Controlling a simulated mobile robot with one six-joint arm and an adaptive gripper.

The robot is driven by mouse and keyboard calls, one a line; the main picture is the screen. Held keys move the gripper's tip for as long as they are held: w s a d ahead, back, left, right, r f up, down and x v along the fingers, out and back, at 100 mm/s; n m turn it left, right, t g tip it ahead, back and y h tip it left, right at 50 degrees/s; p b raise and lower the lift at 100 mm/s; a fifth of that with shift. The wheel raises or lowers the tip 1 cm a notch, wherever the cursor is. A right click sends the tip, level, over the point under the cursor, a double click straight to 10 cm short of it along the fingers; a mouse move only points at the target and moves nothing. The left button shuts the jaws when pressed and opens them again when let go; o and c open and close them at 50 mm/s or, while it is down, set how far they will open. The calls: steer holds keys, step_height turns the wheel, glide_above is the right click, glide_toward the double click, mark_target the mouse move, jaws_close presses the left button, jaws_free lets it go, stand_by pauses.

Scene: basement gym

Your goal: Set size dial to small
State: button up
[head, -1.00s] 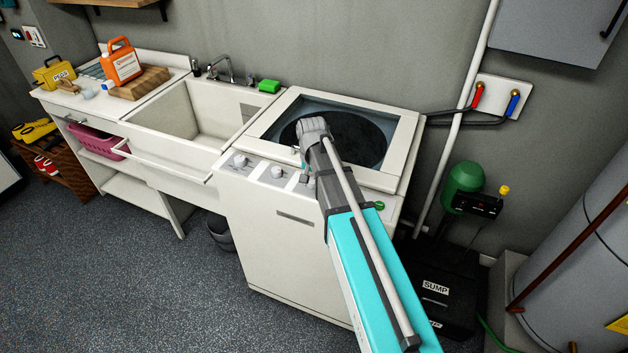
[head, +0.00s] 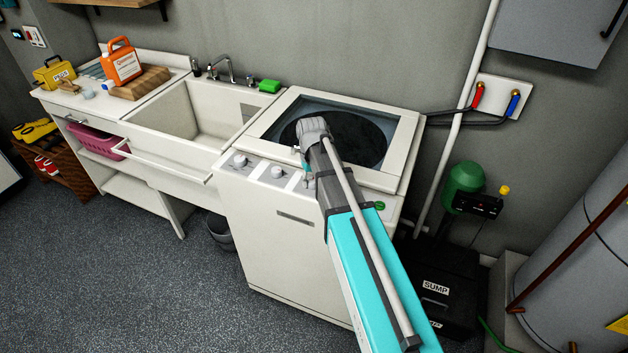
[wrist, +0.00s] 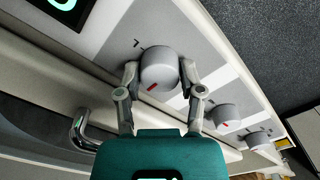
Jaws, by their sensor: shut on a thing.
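My gripper (wrist: 159,75) is shut on a round grey dial (wrist: 158,63) on the washer's control panel. One finger presses on each side of it. The dial's red mark points toward the bottom of the wrist view, a little left. A printed letter like an L stands on the panel beside it; other markings are hidden or too small to read. In the head view my arm covers most of the gripper (head: 306,174) and this dial, at the panel's right part. The white washer (head: 280,245) stands right of the sink.
Two more dials (wrist: 228,117) (wrist: 257,140) sit in line on the panel. A lit green display (wrist: 62,3) is on the other side. The washer's lid (head: 402,140) lies behind the panel. A chrome handle (wrist: 80,130) sticks out near my gripper.

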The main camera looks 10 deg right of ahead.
steer(key=shift+s, duration=0.15)
steer(key=o, duration=1.2)
steer(key=shift+c, duration=0.2)
